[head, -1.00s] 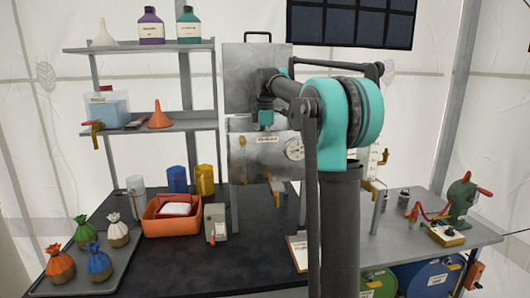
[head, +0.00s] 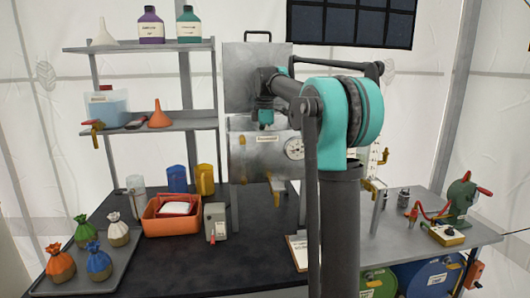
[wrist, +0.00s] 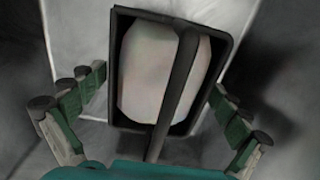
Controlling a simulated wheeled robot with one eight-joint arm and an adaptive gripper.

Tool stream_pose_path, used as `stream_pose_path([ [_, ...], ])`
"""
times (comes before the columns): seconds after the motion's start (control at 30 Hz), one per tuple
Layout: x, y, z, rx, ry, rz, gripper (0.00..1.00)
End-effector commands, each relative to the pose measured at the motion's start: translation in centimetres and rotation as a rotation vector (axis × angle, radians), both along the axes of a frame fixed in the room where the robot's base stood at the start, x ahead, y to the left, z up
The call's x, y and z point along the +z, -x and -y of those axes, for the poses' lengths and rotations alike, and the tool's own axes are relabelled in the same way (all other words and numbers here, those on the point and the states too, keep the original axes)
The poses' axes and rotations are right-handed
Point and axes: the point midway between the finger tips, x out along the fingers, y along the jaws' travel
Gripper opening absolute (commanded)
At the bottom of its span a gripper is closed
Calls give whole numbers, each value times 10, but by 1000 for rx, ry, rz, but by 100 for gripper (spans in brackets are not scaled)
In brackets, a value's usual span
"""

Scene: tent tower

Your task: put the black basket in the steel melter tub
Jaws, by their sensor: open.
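The black basket (wrist: 181,85) is in the middle of the wrist view. It is a dark frame with a tall bar or handle, and a pale white block (wrist: 145,75) sits inside it. My gripper (wrist: 157,84) is open, with one finger on each side of the basket and visible gaps between. Grey metal-like surfaces surround the basket there. In the head view, the steel melter tub (head: 252,165) has a round gauge and a raised lid (head: 252,80). My wrist is over the tub; its wall hides the fingers and basket from the head view.
An orange tray (head: 165,225) with a white item stands left of the melter. A dark tray with several tied bags (head: 98,262) is at the front left. Shelves (head: 180,125) stand behind. A hand-cranked green machine (head: 462,197) is on the right.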

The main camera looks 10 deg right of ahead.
Motion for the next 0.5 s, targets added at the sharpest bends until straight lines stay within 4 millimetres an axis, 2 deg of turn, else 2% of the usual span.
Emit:
stream_pose_path([
  [0.5,93,0,0,0,0,0,100],
])
